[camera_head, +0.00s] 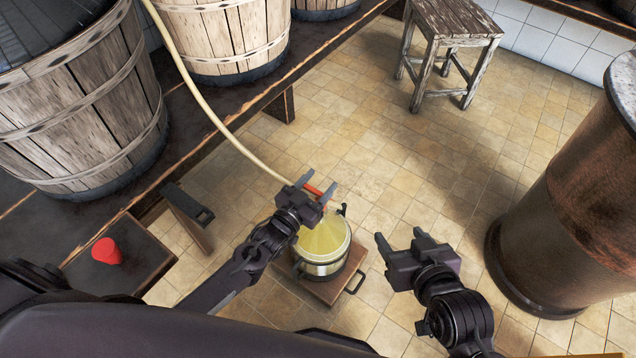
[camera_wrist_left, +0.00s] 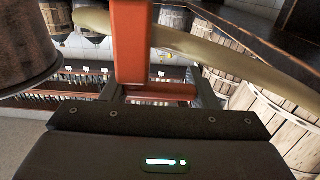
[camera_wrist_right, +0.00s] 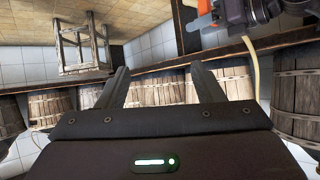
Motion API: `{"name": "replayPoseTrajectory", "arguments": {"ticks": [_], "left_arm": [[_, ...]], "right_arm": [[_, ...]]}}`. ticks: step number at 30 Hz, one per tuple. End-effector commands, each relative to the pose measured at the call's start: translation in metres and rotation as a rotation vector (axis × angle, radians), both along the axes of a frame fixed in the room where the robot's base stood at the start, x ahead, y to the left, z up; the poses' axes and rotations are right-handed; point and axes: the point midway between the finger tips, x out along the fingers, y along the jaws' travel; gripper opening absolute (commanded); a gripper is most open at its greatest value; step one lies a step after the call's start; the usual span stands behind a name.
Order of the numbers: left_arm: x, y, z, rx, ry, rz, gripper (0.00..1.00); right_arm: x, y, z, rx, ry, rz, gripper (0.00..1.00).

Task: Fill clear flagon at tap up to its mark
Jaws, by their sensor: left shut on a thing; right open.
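A round pale-yellow vessel (camera_head: 322,242) with a light metallic-looking lower band stands on a low wooden platform on the floor. Its top is partly behind my left gripper; I cannot make out a fill mark or the liquid level. Pale streaks fan out inside it below the hose end. My left gripper (camera_head: 318,187) is above the vessel's far rim, shut on an orange-red tap piece (camera_head: 327,194) at the end of a beige hose (camera_head: 215,115). The orange piece (camera_wrist_left: 131,45) fills the left wrist view's middle. My right gripper (camera_head: 398,238) is open and empty, right of the vessel.
Wooden tubs (camera_head: 85,110) stand on the dark bench at left. A red cap-like object (camera_head: 106,251) sits on a lower wooden surface. A brown barrel-like column (camera_head: 570,200) stands at right, a weathered stool (camera_head: 450,35) at the back. The tiled floor between is clear.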

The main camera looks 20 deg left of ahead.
Motion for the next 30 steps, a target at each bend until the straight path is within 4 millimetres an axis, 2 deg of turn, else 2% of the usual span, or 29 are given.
{"name": "replayPoseTrajectory", "arguments": {"ticks": [6, 9, 11, 18, 27, 28, 30], "left_arm": [[-0.002, 0.001, 0.002, -0.006, 0.0, 0.105, 0.31], [-0.003, 0.002, 0.003, -0.009, 0.001, 0.193, 0.31], [-0.004, 0.003, 0.002, -0.009, 0.001, 0.25, 0.31], [-0.007, 0.007, 0.001, -0.001, 0.0, 0.374, 0.31], [-0.007, 0.008, 0.0, 0.001, 0.0, 0.38, 0.31], [-0.007, 0.008, 0.0, 0.001, 0.0, 0.379, 0.55], [-0.007, 0.008, 0.0, 0.001, 0.0, 0.379, 0.64]], "right_arm": [[-0.042, -0.009, -0.047, -0.099, 0.252, 0.021, 0.61], [-0.064, -0.016, -0.063, -0.147, 0.369, 0.031, 0.61], [-0.072, -0.019, -0.069, -0.166, 0.413, 0.033, 0.61], [-0.075, -0.022, -0.072, -0.178, 0.436, 0.031, 0.61], [-0.074, -0.022, -0.072, -0.178, 0.435, 0.031, 0.61], [-0.074, -0.022, -0.072, -0.178, 0.435, 0.031, 0.61], [-0.074, -0.022, -0.072, -0.177, 0.434, 0.031, 0.61]]}}
